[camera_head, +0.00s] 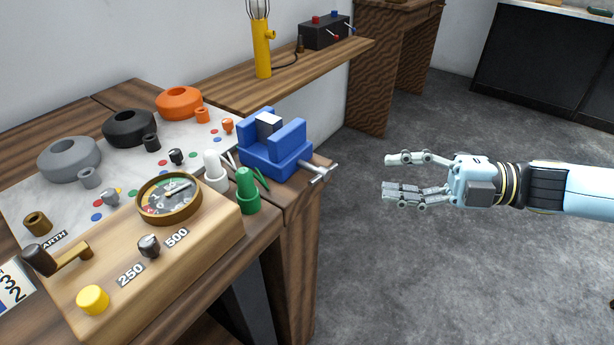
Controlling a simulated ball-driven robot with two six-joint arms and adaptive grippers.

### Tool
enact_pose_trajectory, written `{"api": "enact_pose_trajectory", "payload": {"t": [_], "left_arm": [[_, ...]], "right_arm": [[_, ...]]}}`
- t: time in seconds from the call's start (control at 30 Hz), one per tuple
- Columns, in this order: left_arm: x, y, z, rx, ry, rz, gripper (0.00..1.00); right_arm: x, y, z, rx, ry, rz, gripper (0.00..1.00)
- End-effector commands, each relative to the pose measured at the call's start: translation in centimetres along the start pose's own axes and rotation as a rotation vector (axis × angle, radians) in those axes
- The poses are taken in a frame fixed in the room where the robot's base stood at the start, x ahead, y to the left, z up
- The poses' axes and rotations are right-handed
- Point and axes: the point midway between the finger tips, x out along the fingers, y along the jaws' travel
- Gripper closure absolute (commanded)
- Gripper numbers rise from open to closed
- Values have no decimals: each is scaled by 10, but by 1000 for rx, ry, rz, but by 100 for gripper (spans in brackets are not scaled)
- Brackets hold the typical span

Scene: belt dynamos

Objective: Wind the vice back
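A blue vice (276,149) sits at the right end of the wooden bench. A light grey block (267,125) stands between its jaws; I cannot tell whether both jaws touch it. The vice's metal handle (320,172) sticks out past the bench's right edge. My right gripper (386,174) is over the floor to the right of the handle, apart from it. Its fingers point left, spread open with nothing between them. My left gripper is not in view.
A wooden box with a dial gauge (169,198) and yellow knob (93,299) stands in front. White (214,168) and green (247,190) pieces stand close to the vice. A shelf behind holds a yellow lamp (262,48). Open floor lies right of the bench.

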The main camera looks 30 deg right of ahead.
Motion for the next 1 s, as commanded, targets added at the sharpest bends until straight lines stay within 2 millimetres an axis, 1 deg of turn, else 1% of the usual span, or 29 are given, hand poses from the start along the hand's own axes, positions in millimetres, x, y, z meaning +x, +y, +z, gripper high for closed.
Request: {"api": "enact_pose_trajectory", "payload": {"t": [0.07,0.17,0.2,0.27,0.4,0.5,0.6,0.7,0.8,1.0], "left_arm": [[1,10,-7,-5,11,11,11],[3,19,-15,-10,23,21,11],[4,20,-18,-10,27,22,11],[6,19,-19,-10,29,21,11],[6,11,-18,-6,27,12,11],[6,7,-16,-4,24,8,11],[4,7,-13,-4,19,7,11],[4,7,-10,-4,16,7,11],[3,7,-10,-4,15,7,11],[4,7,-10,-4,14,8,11]], "right_arm": [[0,-6,-3,9,0,-8,63],[12,-6,-4,10,0,-6,63],[19,-6,-4,9,1,-4,63],[31,-6,-3,9,0,-2,63],[61,-5,-3,11,-1,0,63],[79,-5,-4,11,0,-2,63],[92,-5,-4,12,0,-4,63],[101,-6,-4,11,0,-6,63],[104,-6,-4,11,1,-8,63],[105,-7,-4,11,1,-9,63]]}}
